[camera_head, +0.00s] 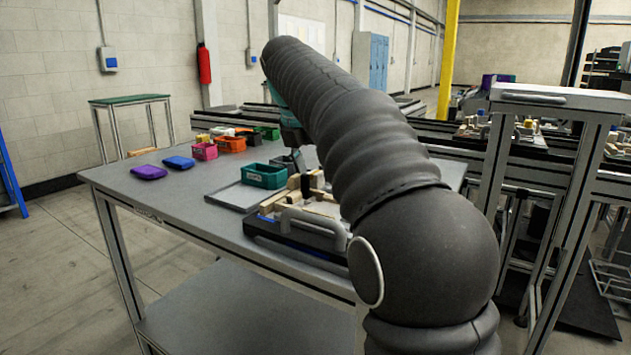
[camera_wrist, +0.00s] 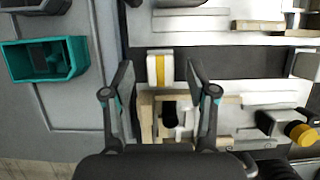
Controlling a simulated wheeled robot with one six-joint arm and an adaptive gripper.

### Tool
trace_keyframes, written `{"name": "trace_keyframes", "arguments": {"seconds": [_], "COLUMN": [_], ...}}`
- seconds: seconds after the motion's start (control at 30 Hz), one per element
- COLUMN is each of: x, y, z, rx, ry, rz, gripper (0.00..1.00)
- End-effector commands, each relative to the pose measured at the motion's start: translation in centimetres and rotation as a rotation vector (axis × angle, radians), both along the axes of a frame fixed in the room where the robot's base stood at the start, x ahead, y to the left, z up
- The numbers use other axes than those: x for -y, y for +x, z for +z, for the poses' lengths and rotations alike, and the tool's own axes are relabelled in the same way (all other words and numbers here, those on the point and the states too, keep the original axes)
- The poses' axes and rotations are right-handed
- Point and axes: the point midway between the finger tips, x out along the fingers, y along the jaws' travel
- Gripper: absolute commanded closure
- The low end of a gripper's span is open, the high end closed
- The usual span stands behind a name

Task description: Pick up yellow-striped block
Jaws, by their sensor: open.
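The yellow-striped block (camera_wrist: 152,70) is a small pale block with a yellow stripe along it. It lies on the pallet fixture (camera_wrist: 240,63), ahead of and between my fingertips in the wrist view. My gripper (camera_wrist: 160,72) is open, with one finger on each side of the block and a gap to each; I cannot tell its height above the block. In the head view my arm hides part of the fixture (camera_head: 325,227), and I cannot make out the striped block there. My gripper (camera_head: 292,162) shows only partly beside the arm.
A green bin (camera_head: 264,176) stands left of the fixture and also shows in the wrist view (camera_wrist: 76,57). Pink (camera_head: 204,151) and orange (camera_head: 232,144) bins stand farther back. Wooden pieces (camera_wrist: 258,26) and a yellow-capped part (camera_wrist: 301,133) lie around the block.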

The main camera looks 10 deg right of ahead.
Motion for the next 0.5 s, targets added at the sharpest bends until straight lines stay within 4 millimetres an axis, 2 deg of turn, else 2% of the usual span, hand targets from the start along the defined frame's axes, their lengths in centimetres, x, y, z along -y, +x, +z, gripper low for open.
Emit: {"name": "trace_keyframes", "arguments": {"seconds": [0.17, 0.4, 0.43, 0.5], "x": [0.5, 0.5, 0.5, 0.5], "y": [0.4, 0.5, 0.5, 0.5], "z": [-1.4, -1.6, -1.6, -1.6], "rx": [0.000, 0.002, 0.002, 0.002], "ry": [0.000, 0.000, 0.000, 0.000], "rz": [-0.001, -0.001, -0.001, -0.001], "gripper": [0.42, 0.42, 0.47, 0.65]}}
